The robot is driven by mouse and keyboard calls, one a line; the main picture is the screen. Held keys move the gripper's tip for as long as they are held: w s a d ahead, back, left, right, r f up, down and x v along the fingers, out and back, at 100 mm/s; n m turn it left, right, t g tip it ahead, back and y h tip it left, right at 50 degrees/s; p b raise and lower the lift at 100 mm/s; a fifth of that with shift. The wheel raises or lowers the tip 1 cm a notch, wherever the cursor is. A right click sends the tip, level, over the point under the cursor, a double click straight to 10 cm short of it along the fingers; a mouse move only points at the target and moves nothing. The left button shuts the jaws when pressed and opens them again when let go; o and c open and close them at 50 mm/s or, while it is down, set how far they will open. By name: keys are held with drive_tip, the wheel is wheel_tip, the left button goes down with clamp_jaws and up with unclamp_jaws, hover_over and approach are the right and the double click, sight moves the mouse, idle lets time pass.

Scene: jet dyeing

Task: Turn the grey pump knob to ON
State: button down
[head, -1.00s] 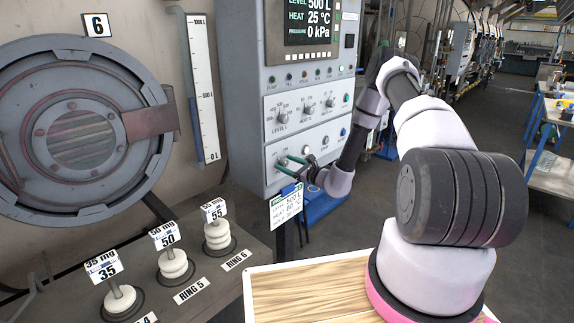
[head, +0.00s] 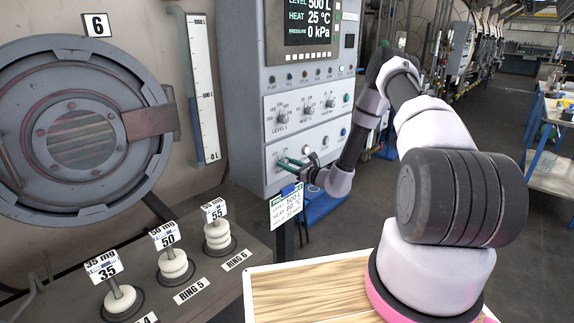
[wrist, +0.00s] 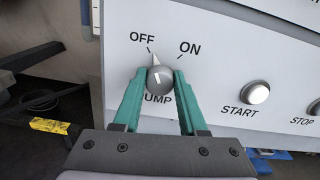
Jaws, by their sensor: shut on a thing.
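The grey pump knob (wrist: 159,78) is round, with a white line on its face and a pale pointer at its top. The pointer is up by the OFF tick, left of the ON label (wrist: 190,48). My gripper (wrist: 160,80) has green fingers on the left and right sides of the knob, shut on it. In the head view my gripper (head: 284,162) is at the lower left of the control panel (head: 300,150), and the knob is hard to make out behind the fingers. The PUMP label is partly covered by the left finger.
The START button (wrist: 257,93) and STOP button (wrist: 314,107) are to the right of the knob. A hanging card (head: 286,208) is just below my gripper. A row of level and heat knobs (head: 307,108) is above it.

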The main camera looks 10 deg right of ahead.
drive_tip(key=m, duration=0.6)
drive_tip(key=shift+d, duration=0.1)
drive_tip(key=m, duration=0.5)
drive_tip(key=shift+f+m, duration=0.1)
drive_tip(key=shift+m, duration=0.3)
idle(0.3)
drive_tip(key=shift+c, duration=2.2)
unclamp_jaws()
drive_tip(key=shift+d, duration=0.1)
drive_tip(key=v, duration=1)
drive_tip(key=shift+s+d, duration=0.2)
drive_tip(key=shift+s, duration=0.05)
